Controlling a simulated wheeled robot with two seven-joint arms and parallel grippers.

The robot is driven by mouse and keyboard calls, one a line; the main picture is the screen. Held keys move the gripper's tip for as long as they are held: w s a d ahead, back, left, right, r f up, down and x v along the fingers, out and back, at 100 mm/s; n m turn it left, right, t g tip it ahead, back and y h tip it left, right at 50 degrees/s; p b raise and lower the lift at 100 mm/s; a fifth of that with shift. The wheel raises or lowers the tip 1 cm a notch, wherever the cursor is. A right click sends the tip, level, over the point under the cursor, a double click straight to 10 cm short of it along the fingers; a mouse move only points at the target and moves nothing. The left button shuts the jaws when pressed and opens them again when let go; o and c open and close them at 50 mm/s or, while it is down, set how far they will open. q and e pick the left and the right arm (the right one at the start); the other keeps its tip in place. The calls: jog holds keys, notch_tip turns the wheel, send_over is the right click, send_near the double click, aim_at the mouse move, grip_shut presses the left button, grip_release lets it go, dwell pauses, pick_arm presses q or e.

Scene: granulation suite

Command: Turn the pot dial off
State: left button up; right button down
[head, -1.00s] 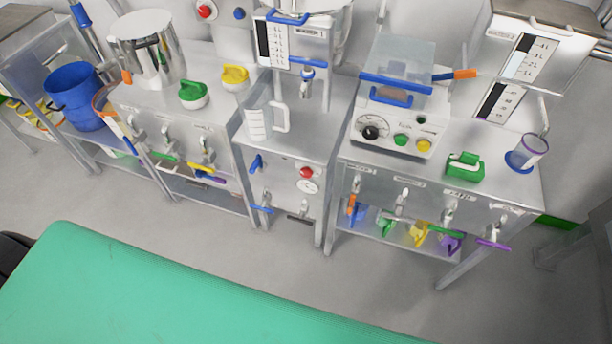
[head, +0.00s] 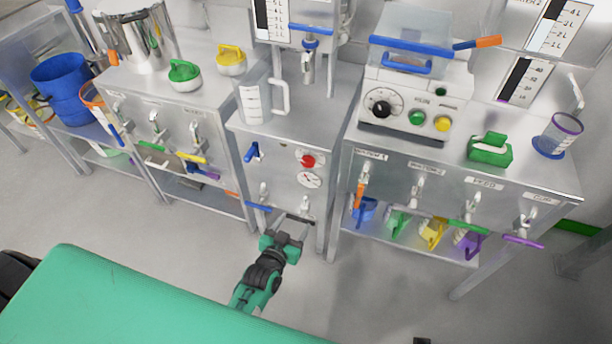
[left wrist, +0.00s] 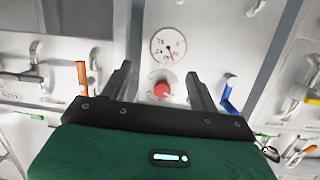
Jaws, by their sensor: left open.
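A round red knob (head: 307,161) sits on the front panel of the middle steel bench, above a small round white gauge (head: 310,180). No label that I can read names either as the pot dial. My left gripper (head: 294,227) is open and empty, low in front of this panel. In the left wrist view the red knob (left wrist: 162,90) shows between the open fingers (left wrist: 158,72), with the gauge (left wrist: 168,46) beyond it. The gripper appears apart from the knob. Another dial, black (head: 380,108), is on the white machine to the right. My right gripper is not in view.
A blue lever (head: 250,152) is left of the knob, and taps with coloured handles line the lower panels. A clear jug (head: 254,101) stands on the bench top. Grey floor lies between.

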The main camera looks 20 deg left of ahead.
aim_at(307, 164)
pick_arm(q)
notch_tip(307, 164, up, 8)
jog(key=w+a+t+b, duration=0.1)
jog(key=w+t+b, duration=0.1)
jog(key=t, duration=0.1)
jog(key=shift+y, duration=0.4)
jog(key=w, duration=1.3)
jog(key=shift+r, duration=0.2)
jog(key=shift+w, duration=0.35)
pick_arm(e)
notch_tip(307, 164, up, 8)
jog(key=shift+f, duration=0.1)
pick_arm(q)
jog(key=c, duration=1)
jog(key=shift+o, duration=0.2)
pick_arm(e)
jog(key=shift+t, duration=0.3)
pick_arm(q)
jog(key=shift+n, duration=0.4)
